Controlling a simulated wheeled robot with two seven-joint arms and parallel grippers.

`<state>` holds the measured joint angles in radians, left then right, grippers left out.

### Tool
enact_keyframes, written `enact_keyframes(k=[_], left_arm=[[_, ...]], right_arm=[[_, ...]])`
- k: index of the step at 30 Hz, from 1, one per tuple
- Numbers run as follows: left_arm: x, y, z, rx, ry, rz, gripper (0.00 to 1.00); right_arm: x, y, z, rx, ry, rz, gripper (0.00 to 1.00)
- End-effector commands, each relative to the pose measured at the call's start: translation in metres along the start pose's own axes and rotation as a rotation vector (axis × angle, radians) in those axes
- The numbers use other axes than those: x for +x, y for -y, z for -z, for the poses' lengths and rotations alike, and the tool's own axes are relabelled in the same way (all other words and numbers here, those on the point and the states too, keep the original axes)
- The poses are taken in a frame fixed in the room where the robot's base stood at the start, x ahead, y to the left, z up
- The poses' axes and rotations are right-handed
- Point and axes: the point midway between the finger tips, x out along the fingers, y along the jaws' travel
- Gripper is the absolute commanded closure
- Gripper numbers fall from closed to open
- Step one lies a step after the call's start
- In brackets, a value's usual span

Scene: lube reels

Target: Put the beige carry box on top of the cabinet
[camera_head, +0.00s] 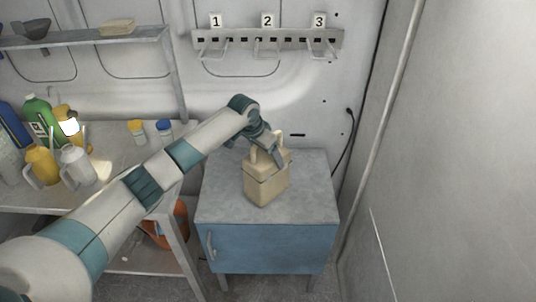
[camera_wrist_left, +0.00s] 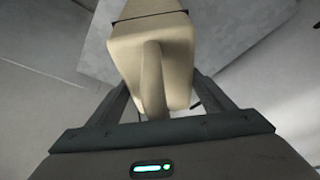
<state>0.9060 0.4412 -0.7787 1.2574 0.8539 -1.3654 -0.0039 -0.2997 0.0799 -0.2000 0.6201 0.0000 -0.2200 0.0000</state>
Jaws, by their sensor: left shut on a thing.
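The beige carry box (camera_head: 267,186) is upright over the grey top of the blue cabinet (camera_head: 268,248). It appears to rest on the top or hang just above it; I cannot tell which. My left gripper (camera_head: 272,150) is shut on the box's handle from above and behind. In the left wrist view the box (camera_wrist_left: 150,30) lies between my gripper's fingers (camera_wrist_left: 155,105), with the handle pointing toward the camera. The fingertips are partly hidden by the box. My right gripper is not in view.
A numbered hook rack (camera_head: 268,42) hangs on the wall above the cabinet. A workbench (camera_head: 110,170) on the left holds several bottles and jugs, with a shelf (camera_head: 85,38) above. A pipe (camera_head: 384,125) runs down the wall at right. The cabinet top is otherwise clear.

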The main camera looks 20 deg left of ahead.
Motion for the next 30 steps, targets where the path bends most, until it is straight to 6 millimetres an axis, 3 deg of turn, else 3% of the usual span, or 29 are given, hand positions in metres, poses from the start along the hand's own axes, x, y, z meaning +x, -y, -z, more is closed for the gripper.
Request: enact_keyframes(k=[15,16,18,30], left_arm=[[0.0088,-0.0003,-0.0025,0.000,-0.004,0.000,0.89],[0.0100,-0.0004,-0.0039,0.000,-0.001,0.000,0.21],[0.0099,-0.0004,-0.0039,0.000,-0.001,0.000,0.07],[0.0071,-0.0001,-0.0030,0.001,-0.001,0.000,0.07]], right_arm=[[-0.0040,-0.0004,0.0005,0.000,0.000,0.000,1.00],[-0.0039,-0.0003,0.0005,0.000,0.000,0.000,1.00],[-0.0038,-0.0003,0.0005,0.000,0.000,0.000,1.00],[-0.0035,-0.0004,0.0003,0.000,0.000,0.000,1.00]])
